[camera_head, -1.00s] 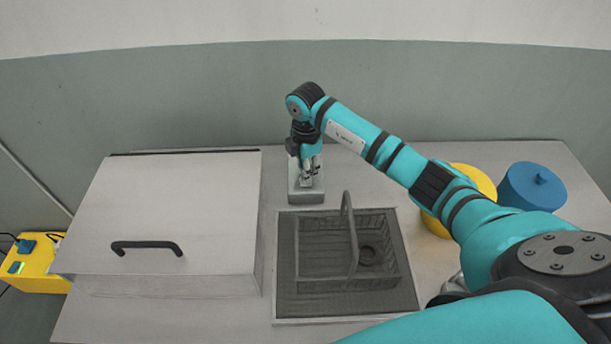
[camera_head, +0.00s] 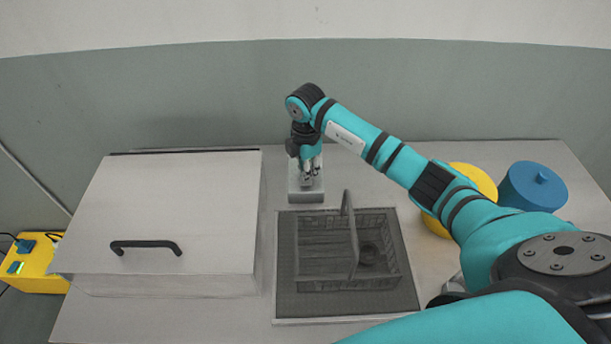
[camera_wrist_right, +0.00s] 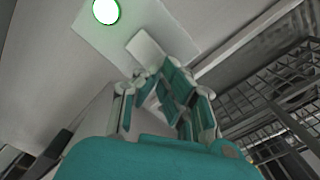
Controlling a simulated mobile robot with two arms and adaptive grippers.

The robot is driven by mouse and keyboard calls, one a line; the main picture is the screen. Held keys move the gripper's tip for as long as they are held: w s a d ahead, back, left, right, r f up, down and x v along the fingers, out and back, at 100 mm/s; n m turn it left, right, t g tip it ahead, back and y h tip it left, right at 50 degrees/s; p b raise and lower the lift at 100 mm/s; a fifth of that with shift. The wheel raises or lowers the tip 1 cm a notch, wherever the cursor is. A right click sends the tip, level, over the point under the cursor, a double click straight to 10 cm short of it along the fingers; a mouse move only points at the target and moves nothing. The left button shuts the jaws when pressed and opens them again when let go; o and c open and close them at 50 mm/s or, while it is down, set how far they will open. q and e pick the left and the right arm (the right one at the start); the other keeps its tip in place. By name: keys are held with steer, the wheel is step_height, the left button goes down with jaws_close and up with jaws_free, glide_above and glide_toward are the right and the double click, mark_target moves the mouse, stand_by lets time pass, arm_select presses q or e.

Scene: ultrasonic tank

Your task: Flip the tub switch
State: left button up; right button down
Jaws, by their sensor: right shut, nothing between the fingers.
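The tub's switch box (camera_head: 306,197) is a small grey block on the counter just behind the tub (camera_head: 287,306). My right gripper (camera_head: 310,178) points down over it, its fingers shut and empty. In the right wrist view, the fingertips (camera_wrist_right: 160,76) are at the lower edge of a pale square switch paddle (camera_wrist_right: 147,46); I cannot tell whether they touch it. A round light (camera_wrist_right: 106,11) beside the paddle glows green. The switch is mostly hidden by the gripper in the head view. My left gripper is not in view.
A wire basket (camera_head: 350,284) with a raised handle sits in the tub. A large closed lid with a black handle (camera_head: 146,246) is on the left. Yellow (camera_head: 474,175) and blue (camera_head: 533,188) containers stand at right behind my arm. A yellow box (camera_head: 38,278) is at far left.

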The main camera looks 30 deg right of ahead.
steer(key=shift+f+b, duration=0.6)
steer(key=shift+f, duration=0.35)
steer(key=shift+r, duration=0.15)
steer(key=shift+r+p, duration=2.9)
steer(key=shift+r, duration=0.5)
